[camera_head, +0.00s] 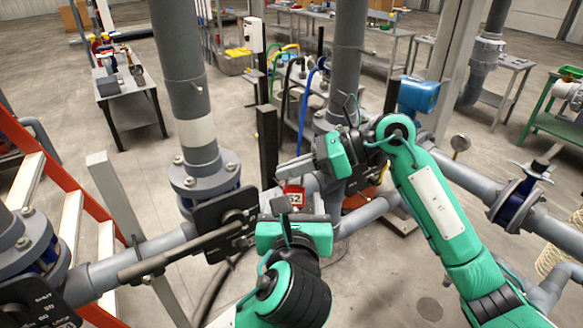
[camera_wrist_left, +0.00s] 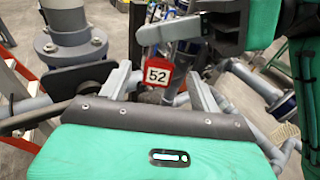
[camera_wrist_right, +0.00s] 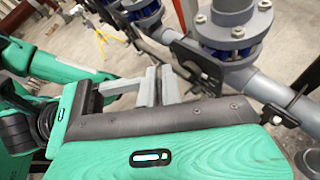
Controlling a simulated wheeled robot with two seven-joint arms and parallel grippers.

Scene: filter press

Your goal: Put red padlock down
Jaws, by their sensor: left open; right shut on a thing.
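The red padlock (camera_head: 293,195) has a white plate with the number 52. It hangs below the fingers of my right gripper (camera_head: 296,167), which is shut on it. In the left wrist view the padlock (camera_wrist_left: 157,77) appears between the spread fingers of my left gripper (camera_wrist_left: 160,92); contact cannot be told. My left gripper is open, just below and in front of the padlock in the head view. In the right wrist view my right gripper's fingers (camera_wrist_right: 159,84) are close together, and the padlock is hidden there. Its shackle cannot be made out.
A grey flanged pipe (camera_head: 195,130) stands left of the grippers, with a dark plate and a long lever (camera_head: 185,252) beside it. A red ladder (camera_head: 40,190) is at the far left. Pipes run behind and right. A tool table (camera_head: 125,85) stands back left.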

